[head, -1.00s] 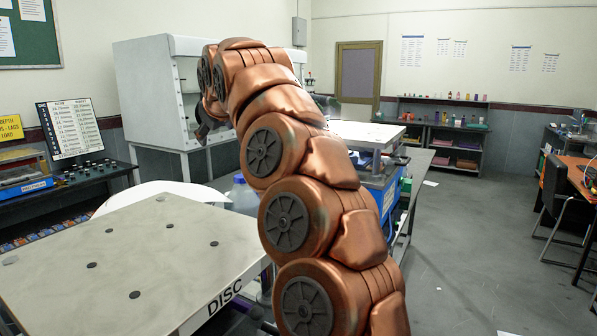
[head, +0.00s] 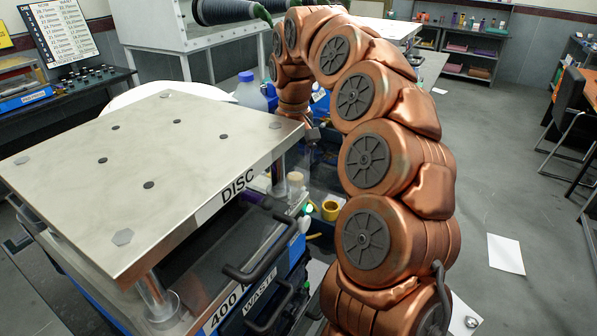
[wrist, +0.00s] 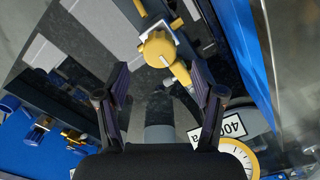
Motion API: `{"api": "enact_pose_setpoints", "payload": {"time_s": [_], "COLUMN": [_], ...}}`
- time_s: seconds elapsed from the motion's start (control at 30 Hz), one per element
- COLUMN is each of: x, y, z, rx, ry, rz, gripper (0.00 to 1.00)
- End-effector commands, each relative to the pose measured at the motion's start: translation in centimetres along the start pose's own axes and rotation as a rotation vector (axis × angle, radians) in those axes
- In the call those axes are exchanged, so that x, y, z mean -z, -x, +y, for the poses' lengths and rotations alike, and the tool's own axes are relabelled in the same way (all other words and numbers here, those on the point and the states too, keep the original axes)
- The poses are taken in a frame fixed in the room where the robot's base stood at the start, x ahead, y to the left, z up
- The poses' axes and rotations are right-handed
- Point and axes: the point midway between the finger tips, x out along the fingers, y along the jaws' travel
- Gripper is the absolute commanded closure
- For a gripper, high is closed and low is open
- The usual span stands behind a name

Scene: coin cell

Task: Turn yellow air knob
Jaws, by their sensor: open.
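The yellow knob (wrist: 157,49) shows in the wrist view as a rounded yellow body with a yellow arm running down and right from it. It lies beyond the fingertips and roughly between them, apart from both. My gripper (wrist: 160,72) is open, with its two dark fingers spread and nothing between them. In the head view the end of my arm points down just right of the DISC plate (head: 90,185), and the fingers are small and unclear there. I cannot pick out the knob for sure in the head view.
A gauge with a yellow rim (wrist: 238,155) and a white label (wrist: 230,127) are close by my right finger. Smaller yellow fittings (wrist: 72,135) are at lower left. In the head view, a yellow cup-like part (head: 331,210) and a black handle (head: 265,262) sit near the plate.

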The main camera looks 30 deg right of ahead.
Motion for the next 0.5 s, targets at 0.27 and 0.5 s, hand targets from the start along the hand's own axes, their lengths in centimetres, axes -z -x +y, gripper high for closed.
{"api": "enact_pose_setpoints", "payload": {"time_s": [0.27,0.5], "x": [-0.1,0.1], "y": [-2.9,-4.3], "z": [0.0,0.0], "rx": [0.001,-0.001], "ry": [0.001,0.001], "rz": [-0.003,0.003], "gripper": [0.32,0.32]}}
